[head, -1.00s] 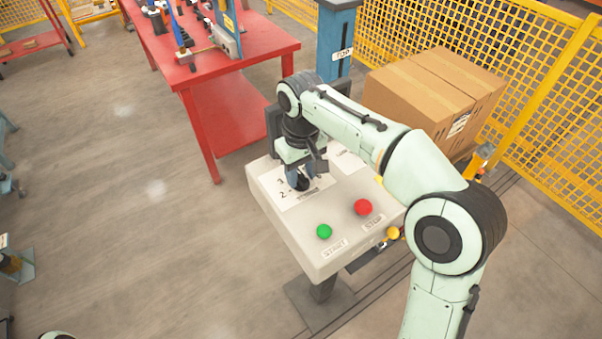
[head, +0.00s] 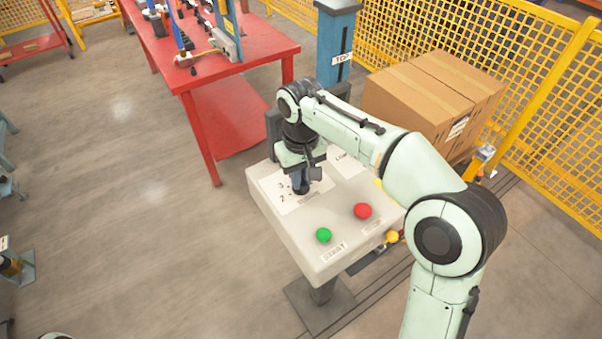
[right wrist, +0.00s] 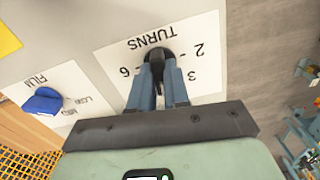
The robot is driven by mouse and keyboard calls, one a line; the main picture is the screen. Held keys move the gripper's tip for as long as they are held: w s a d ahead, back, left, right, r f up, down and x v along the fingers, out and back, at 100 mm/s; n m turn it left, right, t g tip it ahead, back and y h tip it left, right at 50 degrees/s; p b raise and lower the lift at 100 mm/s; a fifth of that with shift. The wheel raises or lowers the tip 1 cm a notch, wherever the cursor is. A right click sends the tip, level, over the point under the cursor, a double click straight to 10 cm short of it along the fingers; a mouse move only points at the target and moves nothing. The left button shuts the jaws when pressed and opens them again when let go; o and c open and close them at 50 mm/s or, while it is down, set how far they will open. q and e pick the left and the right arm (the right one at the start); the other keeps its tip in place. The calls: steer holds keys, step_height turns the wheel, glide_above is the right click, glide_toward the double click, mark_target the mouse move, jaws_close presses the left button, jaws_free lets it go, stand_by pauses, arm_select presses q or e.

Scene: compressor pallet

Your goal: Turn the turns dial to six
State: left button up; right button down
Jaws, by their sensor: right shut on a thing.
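The turns dial (right wrist: 151,55) is a dark round knob on a white card (right wrist: 207,85) marked TURNS. In the right wrist view the card shows a 6 on the left of the dial and a 2 and a 3 on the right. My right gripper (right wrist: 158,72) has its two blue fingers closed on the dial. In the head view my right gripper (head: 302,187) points down at the pale control box (head: 290,232), and its fingers largely hide the dial. The dial's pointer direction cannot be made out. My left gripper is not in view.
A green button (head: 324,235) and a red button (head: 362,211) stand on the box's near side. A blue FILM dial (right wrist: 43,101) sits beside the TURNS card. Cardboard boxes (head: 415,95) stand behind right, a red table (head: 262,53) behind left.

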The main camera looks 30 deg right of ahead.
steer(key=m+p, duration=0.1)
steer(key=m, duration=0.2)
steer(key=shift+r, duration=0.1)
steer(key=m+p, duration=0.1)
steer(key=m, duration=0.4)
steer(key=shift+p, duration=0.3)
steer(key=m, duration=0.4)
steer(key=shift+p, duration=0.4)
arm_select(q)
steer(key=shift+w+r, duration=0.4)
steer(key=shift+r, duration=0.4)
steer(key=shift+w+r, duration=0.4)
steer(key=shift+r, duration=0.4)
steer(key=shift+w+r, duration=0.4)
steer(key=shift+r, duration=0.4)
arm_select(e)
steer(key=shift+m, duration=2.2)
steer(key=c, duration=1.1)
jaws_free()
arm_select(q)
steer(key=shift+p, duration=0.3)
